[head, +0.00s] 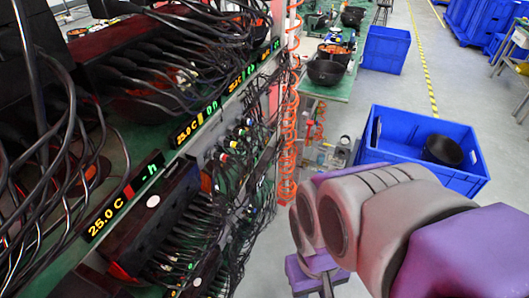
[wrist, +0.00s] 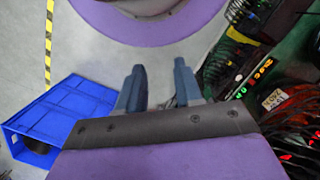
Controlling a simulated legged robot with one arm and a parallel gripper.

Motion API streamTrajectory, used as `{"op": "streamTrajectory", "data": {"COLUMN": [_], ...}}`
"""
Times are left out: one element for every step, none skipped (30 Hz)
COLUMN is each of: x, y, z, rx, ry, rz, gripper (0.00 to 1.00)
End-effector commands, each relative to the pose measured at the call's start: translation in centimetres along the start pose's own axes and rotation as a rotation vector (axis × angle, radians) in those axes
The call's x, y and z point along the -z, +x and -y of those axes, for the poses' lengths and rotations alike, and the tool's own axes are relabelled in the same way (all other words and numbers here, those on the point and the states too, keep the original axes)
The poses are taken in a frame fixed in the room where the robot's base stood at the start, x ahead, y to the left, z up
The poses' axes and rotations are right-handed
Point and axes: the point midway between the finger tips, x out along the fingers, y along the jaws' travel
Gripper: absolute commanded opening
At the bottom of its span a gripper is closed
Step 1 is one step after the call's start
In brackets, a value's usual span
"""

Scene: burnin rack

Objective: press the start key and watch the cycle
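The burn-in rack fills the left of the head view, with black display strips on its shelf edges. The nearest display (head: 110,210) reads "25.0 C" with a green "-h" beside it. A second display (head: 195,122) sits farther along. A small pale round spot (head: 153,201) shows beside the nearest display; I cannot tell if it is the start key. My gripper (wrist: 159,75) is open in the wrist view, its two blue-grey fingers apart with only grey floor between them. The rack's displays and cables (wrist: 262,72) are to the right of the fingers, not touching them.
Black cables (head: 45,130) hang loosely over the rack front. An orange coiled hose (head: 289,120) hangs at the rack's end. A blue crate (head: 400,128) holding a black bowl (head: 442,150) stands on the floor beyond my arm. Grey floor is free around the crate.

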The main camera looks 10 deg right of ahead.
Motion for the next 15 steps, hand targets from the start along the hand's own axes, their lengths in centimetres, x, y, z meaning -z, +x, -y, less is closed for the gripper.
{"op": "streamTrajectory", "data": {"x": [0.0, 0.0, 0.0, 0.0, 0.0, 0.0, 0.0, 0.0, 0.0, 0.0, 0.0, 0.0, 0.0, 0.0, 0.0], "y": [0.0, 0.0, 0.0, 0.0, 0.0, 0.0, 0.0, 0.0, 0.0, 0.0, 0.0, 0.0, 0.0, 0.0, 0.0], "z": [0.0, 0.0, 0.0, 0.0, 0.0, 0.0, 0.0, 0.0, 0.0, 0.0, 0.0, 0.0, 0.0, 0.0, 0.0], "rx": [0.0, 0.0, 0.0, 0.0, 0.0, 0.0, 0.0, 0.0, 0.0, 0.0, 0.0, 0.0, 0.0, 0.0, 0.0], "ry": [0.0, 0.0, 0.0, 0.0, 0.0, 0.0, 0.0, 0.0, 0.0, 0.0, 0.0, 0.0, 0.0, 0.0, 0.0], "rz": [0.0, 0.0, 0.0, 0.0, 0.0, 0.0, 0.0, 0.0, 0.0, 0.0, 0.0, 0.0, 0.0, 0.0, 0.0], "gripper": [0.3, 0.27, 0.23, 0.2, 0.17, 0.13, 0.11, 0.08, 0.04, 0.01, 0.0, 0.0, 0.0, 0.0, 0.0]}}
